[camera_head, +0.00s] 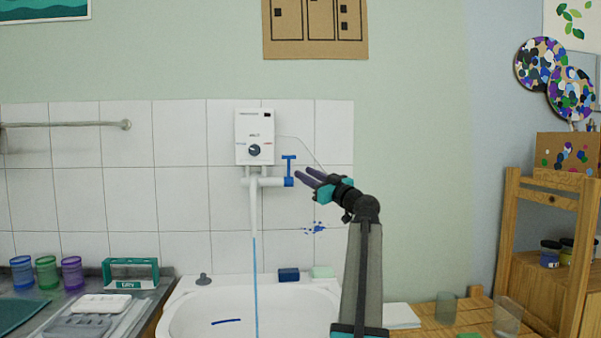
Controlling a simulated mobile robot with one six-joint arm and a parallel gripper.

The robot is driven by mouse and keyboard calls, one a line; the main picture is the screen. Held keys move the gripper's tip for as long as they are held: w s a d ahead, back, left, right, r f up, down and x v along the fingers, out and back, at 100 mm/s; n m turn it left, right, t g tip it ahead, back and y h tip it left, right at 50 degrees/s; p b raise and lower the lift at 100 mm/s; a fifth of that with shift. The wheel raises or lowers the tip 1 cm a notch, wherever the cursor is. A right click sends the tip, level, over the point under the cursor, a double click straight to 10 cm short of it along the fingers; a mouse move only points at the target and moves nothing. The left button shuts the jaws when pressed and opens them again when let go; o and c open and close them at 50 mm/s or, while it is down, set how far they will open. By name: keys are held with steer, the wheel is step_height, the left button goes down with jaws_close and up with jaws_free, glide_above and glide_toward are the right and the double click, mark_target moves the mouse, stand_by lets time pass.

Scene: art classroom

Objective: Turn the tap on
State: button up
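The tap (268,182) is white and sits under a white wall-mounted water heater (255,137). Its blue T-shaped handle (289,168) stands upright at the right end. A thin blue stream (256,290) runs from the tip of the white spout (253,208) down into the sink. My gripper (303,173) is just right of the blue handle, its two dark fingers pointing left toward it. The fingers look slightly apart with nothing between them. I cannot tell whether a fingertip touches the handle.
The white sink (190,307) lies below, with a blue block (288,274) and a pale green sponge (324,272) on its back rim. Coloured cups (46,272) and a teal-framed box (130,273) stand left. Glasses (507,316) and a wooden shelf (548,195) stand right.

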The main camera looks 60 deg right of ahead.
steer(key=shift+v, duration=1.8)
steer(key=shift+r, duration=0.1)
